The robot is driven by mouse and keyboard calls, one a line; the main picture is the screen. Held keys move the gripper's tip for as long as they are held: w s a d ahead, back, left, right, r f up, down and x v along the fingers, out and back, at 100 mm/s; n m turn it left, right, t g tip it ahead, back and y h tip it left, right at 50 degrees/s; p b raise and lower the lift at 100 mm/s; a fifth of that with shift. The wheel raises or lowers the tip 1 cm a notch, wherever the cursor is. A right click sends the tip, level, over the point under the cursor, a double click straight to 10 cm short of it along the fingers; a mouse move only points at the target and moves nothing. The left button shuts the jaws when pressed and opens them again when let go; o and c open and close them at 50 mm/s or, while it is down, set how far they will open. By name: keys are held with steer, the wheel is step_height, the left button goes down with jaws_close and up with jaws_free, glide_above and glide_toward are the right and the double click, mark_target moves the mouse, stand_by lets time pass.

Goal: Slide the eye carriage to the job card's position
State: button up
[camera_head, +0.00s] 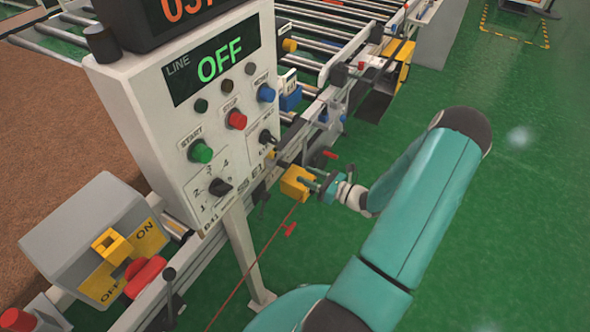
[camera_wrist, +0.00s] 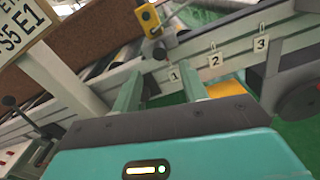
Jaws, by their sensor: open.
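A yellow block that looks like the eye carriage (camera_wrist: 147,18) sits at the rail in the wrist view, above and slightly left of tag 1 (camera_wrist: 173,75). A dark knob (camera_wrist: 160,52) shows just below it. Tags 2 (camera_wrist: 215,60) and 3 (camera_wrist: 261,43) follow to the right. A white card (camera_wrist: 25,35) at upper left reads "S5 E1", its top line cut off. My gripper (camera_wrist: 162,92) is open and empty, its fingers below the block and close to the rail. In the head view my gripper (camera_head: 325,186) is just right of the yellow block (camera_head: 296,183); contact is unclear.
The control panel (camera_head: 215,110) reads LINE OFF and stands left of my arm. A grey ON/OFF box (camera_head: 85,235) with a red handle is at lower left. Roller conveyors (camera_head: 325,20) run behind. Green floor (camera_head: 530,200) at right is clear.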

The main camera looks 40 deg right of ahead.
steer(key=v, duration=0.5)
steer(key=shift+s, duration=0.2)
steer(key=shift+d, duration=0.1)
